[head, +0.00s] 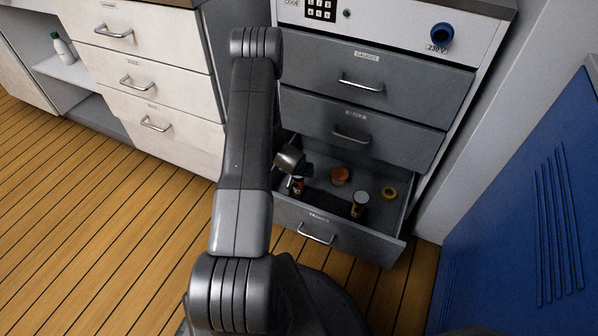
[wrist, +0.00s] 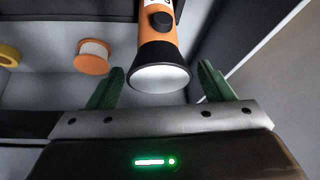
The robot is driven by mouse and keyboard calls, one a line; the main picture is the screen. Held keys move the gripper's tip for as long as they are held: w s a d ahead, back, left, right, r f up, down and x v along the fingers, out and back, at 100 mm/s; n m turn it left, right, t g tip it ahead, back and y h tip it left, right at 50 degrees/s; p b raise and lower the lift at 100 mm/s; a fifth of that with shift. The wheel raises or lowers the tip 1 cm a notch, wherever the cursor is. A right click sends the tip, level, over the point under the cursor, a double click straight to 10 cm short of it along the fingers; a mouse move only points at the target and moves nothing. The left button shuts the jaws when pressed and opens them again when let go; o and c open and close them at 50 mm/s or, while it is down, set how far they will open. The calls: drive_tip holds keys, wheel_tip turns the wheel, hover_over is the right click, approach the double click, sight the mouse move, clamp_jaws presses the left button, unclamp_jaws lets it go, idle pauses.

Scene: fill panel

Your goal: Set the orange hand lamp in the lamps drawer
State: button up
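The orange hand lamp (wrist: 158,55) has a black head ring and a pale round lens that faces the wrist camera. In the wrist view it lies between the two green fingers of my gripper (wrist: 160,85), with a gap on each side. In the head view only a small orange part of the lamp (head: 298,188) shows below my gripper (head: 291,174), at the left of the open bottom drawer (head: 340,238). My gripper is open. I cannot tell whether the lamp rests on the drawer floor. The drawer's label is too small to read.
The drawer also holds an orange spool (head: 340,175), a yellow ring (head: 389,192) and a pale can (head: 360,204). Two grey drawers above are shut. White drawers (head: 150,120) stand at the left, a blue locker (head: 530,220) at the right. The wooden floor at left is clear.

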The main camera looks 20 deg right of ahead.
drive_tip(key=shift+r+p, duration=0.45)
drive_tip(key=shift+r, duration=0.05)
drive_tip(key=p+v, duration=0.2)
drive_tip(key=v, duration=1)
drive_tip(key=shift+p, duration=0.35)
drive_tip(key=shift+r, duration=0.1)
